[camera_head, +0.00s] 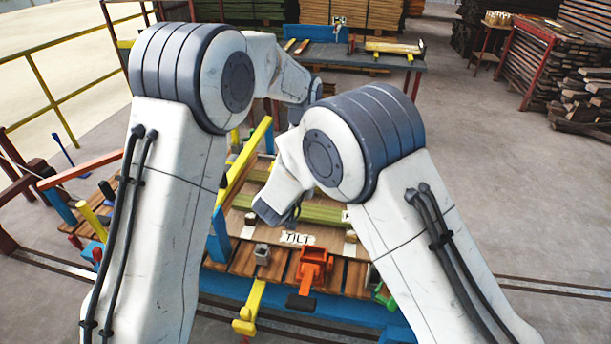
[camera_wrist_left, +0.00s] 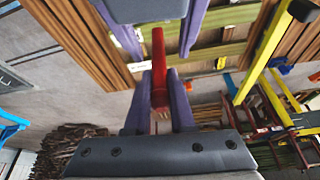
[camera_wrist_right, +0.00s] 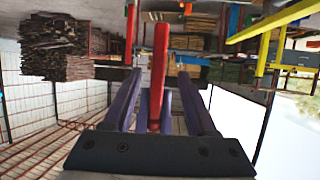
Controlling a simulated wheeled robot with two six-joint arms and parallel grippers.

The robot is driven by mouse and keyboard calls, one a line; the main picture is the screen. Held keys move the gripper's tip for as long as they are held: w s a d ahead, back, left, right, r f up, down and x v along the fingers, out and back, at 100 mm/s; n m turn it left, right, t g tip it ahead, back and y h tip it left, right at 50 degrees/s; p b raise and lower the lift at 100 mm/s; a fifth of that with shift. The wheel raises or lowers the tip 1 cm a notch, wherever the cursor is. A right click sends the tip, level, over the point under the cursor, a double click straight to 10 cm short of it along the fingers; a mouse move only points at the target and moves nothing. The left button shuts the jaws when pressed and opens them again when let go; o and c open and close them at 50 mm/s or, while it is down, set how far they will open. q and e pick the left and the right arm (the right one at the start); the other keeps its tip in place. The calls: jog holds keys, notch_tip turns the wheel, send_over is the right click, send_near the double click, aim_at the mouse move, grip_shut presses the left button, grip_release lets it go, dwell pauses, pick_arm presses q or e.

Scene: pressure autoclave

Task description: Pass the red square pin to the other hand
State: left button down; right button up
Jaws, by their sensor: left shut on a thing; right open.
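The red square pin (camera_wrist_left: 158,52) is held between the purple fingers of my left gripper (camera_wrist_left: 157,76), which is shut on it. In the left wrist view, another pair of purple fingers, those of my right gripper (camera_wrist_left: 155,35), comes in from the top, spread on both sides of the pin's far part. In the right wrist view, the pin (camera_wrist_right: 160,65) stands between the open fingers of my right gripper (camera_wrist_right: 160,76), with gaps at both sides. In the head view, my arms hide the pin and both sets of fingers.
A blue-framed bench with wooden slats and a TILT label (camera_head: 297,239) lies below my arms. It carries an orange fixture (camera_head: 313,266) and a yellow handle (camera_head: 249,308). A yellow rail (camera_head: 243,160) rises at its left. Another bench (camera_head: 368,60) stands behind.

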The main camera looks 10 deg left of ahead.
grip_shut()
pick_arm(q)
jog(key=c, duration=0.7)
grip_release()
